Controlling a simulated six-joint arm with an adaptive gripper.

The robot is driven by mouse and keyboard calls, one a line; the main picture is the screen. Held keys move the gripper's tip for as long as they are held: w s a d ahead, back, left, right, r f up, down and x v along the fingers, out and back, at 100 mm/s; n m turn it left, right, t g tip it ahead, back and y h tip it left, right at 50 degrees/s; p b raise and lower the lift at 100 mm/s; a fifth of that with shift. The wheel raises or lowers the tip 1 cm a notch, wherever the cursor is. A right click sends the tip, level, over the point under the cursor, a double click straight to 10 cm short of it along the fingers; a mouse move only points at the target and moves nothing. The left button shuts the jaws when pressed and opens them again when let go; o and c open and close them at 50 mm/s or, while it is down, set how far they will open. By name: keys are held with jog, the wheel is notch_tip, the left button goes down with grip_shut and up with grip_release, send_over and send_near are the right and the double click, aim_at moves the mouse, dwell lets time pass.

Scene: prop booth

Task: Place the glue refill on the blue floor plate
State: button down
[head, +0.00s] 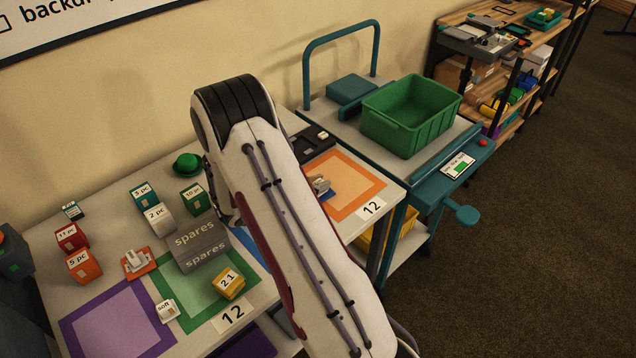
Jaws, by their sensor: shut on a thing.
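My arm crosses the middle of the head view and bends down over the bench. Its forearm hides the end, so my gripper and anything in it are out of sight. A blue-edged area (252,250) shows as a narrow strip on the bench left of the forearm. The rest of it is hidden. A small blue piece (327,196) lies under a grey-white object (319,184) inside an orange-bordered square (358,197), right of the arm. I cannot pick out the glue refill.
A grey "spares" box (197,242) stands close left of my arm. Several small labelled boxes stand further left. A yellow box (229,282) sits on the green-bordered square (197,318). The purple-bordered square (118,325) looks bare. A green crate (412,130) stands at the right.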

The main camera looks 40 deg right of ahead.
jog(key=shift+f, duration=0.15)
jog(key=c, duration=2)
grip_release()
jog(key=shift+r, duration=0.2)
jog(key=shift+v, duration=3.75)
